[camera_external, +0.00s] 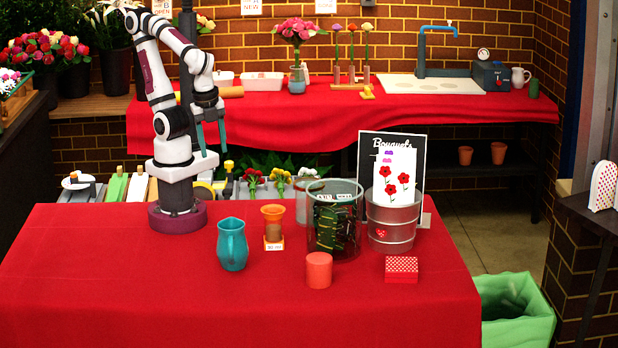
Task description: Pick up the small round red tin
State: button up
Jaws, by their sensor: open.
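The small round red tin (319,271) stands upright at the front middle of the red-covered table. It looks orange-red, with its lid facing up, and nothing covers it from this side. My gripper (211,150) hangs with fingers down, high above the table's back left part. It is open and empty, well to the left of the tin and above it.
A teal pitcher (232,246) and an orange vase (273,224) stand left of the tin. The table front (150,300) is clear.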

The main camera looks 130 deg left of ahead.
jog(key=o, duration=0.7)
jog(key=shift+c, duration=0.2)
notch_tip(320, 180, up, 6)
jog(key=w+a+f, duration=0.1)
jog(key=w+a+r+m+t+y, duration=0.1)
jog(key=w+a+m+y, duration=0.25)
jog(key=w, duration=0.35)
jog(key=w+a+r+m+t+y, duration=0.1)
jog(key=w+a+m+t+y, duration=0.1)
jog(key=w+m, duration=0.45)
jog(key=m+t, duration=0.8)
jog(key=m, duration=0.6)
send_over(330, 284)
jog(key=s+d, duration=0.3)
jog(key=s, duration=0.1)
notch_tip(330, 284, down, 3)
jog(key=shift+g+h, duration=0.25)
jog(key=shift+g, duration=0.05)
jog(key=f, duration=0.8)
jog(key=a+f, duration=0.1)
jog(key=f, duration=1.5)
jog(key=shift+s+a, duration=0.15)
jog(key=shift+a, duration=0.05)
jog(key=x, duration=0.5)
jog(key=shift+r, duration=0.15)
jog(key=shift+c, duration=0.3)
